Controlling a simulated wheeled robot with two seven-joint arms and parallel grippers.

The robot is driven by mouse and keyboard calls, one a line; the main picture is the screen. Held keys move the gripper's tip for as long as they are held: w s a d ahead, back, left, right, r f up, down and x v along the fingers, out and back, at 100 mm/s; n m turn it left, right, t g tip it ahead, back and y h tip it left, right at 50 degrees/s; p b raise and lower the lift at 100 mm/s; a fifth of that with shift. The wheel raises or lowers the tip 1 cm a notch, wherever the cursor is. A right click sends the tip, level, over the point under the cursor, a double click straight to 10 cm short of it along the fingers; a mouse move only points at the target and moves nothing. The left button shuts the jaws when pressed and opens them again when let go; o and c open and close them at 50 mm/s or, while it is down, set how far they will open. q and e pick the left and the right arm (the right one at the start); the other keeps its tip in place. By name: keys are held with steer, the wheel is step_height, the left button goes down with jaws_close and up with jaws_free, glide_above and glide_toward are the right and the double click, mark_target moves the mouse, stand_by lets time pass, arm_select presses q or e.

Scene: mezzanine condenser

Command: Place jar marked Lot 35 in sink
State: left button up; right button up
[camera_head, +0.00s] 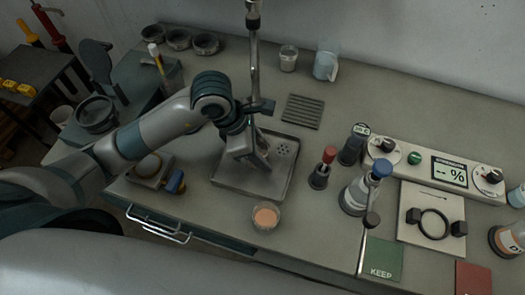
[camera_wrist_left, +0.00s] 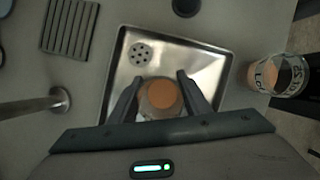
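My left gripper (camera_head: 256,150) reaches down over the steel sink (camera_head: 225,178), in front of the tap. In the left wrist view, its fingers (camera_wrist_left: 160,78) stand on either side of a clear jar with orange contents (camera_wrist_left: 160,97) and appear to touch it. That jar is inside the sink outline (camera_wrist_left: 207,60); whether it rests on the bottom is unclear, and its label is not readable. A second jar with orange contents (camera_head: 266,217) stands on the counter in front of the sink; its label (camera_wrist_left: 285,75) is only partly legible. My right gripper is out of view.
The tap (camera_head: 254,70) rises behind the sink. A ribbed mat (camera_head: 302,111) lies behind right. A red-topped bottle (camera_head: 320,172) and a blue-capped flask (camera_head: 358,190) stand to the right. A green KEEP mat (camera_head: 383,258) lies near the front edge.

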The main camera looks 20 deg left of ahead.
arm_select(q)
steer(key=shift+o, duration=1.4)
steer(key=shift+r, duration=0.1)
